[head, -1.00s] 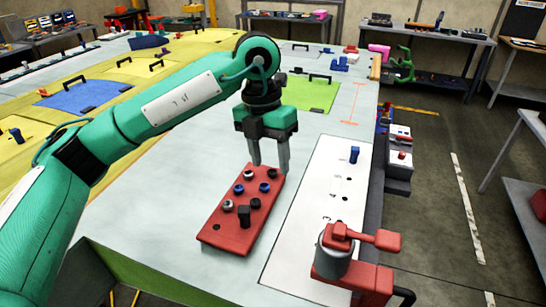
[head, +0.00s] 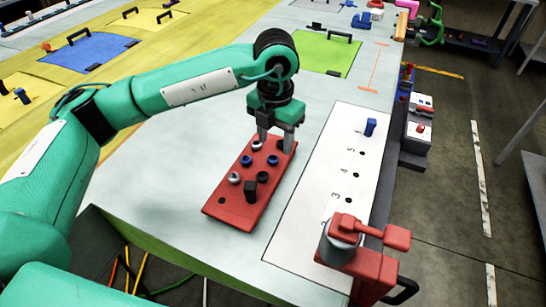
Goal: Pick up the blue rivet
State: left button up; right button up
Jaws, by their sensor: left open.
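A red tray (head: 236,213) on the table holds several rivets in silver, blue and black. One blue rivet (head: 246,160) sits in the left row, and a dark blue rivet (head: 273,160) sits in the right row. Another blue peg (head: 370,127) stands upright on the white numbered panel. My left gripper (head: 275,143) is open, pointing down at the far end of the tray, with nothing visibly held. Its fingers partly cover the far end of the tray, and contact there cannot be told. My right gripper is out of view.
A red and grey clamp-like device (head: 358,258) stands at the near end of the white panel (head: 312,222). A black upright piece (head: 250,190) rises from the tray. A green panel (head: 322,54) lies behind my arm. The tabletop left of the tray is clear.

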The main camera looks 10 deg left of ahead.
aim_at(273, 157)
pick_arm(q)
jog(key=f, duration=0.1)
jog(key=f+p, duration=0.2)
jog(key=f, duration=0.1)
jog(key=shift+s+a, duration=0.2)
jog(key=shift+a, duration=0.1)
jog(key=shift+f, duration=0.4)
jog(key=shift+d, duration=0.1)
jog(key=shift+c, duration=0.3)
jog(key=c, duration=1)
